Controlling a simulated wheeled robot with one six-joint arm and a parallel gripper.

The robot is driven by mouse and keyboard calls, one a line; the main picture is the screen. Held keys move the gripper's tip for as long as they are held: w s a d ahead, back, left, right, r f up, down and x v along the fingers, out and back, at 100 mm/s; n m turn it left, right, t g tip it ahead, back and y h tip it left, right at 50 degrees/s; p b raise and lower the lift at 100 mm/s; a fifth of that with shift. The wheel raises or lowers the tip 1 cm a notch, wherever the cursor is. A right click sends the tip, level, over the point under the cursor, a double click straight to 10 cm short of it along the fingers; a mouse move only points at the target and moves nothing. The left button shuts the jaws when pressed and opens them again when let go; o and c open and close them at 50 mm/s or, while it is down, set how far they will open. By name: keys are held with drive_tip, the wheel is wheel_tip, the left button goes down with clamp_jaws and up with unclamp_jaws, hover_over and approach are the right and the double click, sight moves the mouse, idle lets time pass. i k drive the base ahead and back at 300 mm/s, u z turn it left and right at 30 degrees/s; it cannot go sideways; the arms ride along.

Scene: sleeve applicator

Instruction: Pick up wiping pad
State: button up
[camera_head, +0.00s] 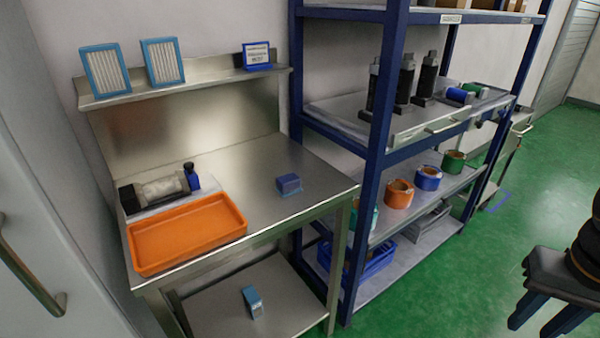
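A small dark blue block (289,184) sits on the steel table, right of the orange tray. A light blue and grey block (252,302) stands on the table's lower shelf. Either could be the wiping pad; I cannot tell which from this view. My gripper (538,324) is at the lower right, above the green floor and far from both blocks. Its two dark fingers are apart with nothing visible between them, and the picture's lower edge is close to their tips.
The steel table (250,225) holds an empty orange tray (187,232) and a cylindrical device (160,190). A blue-framed rack (374,170) with tape rolls and black tools stands right of it. Green floor (455,285) is clear between rack and gripper. A door handle (30,280) is at left.

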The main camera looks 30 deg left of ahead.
sight(288, 185)
drive_tip(key=u, duration=0.2)
drive_tip(key=i, duration=0.65)
drive_tip(key=u, duration=1.25)
drive_tip(key=i, duration=0.65)
drive_tip(key=u, duration=0.7)
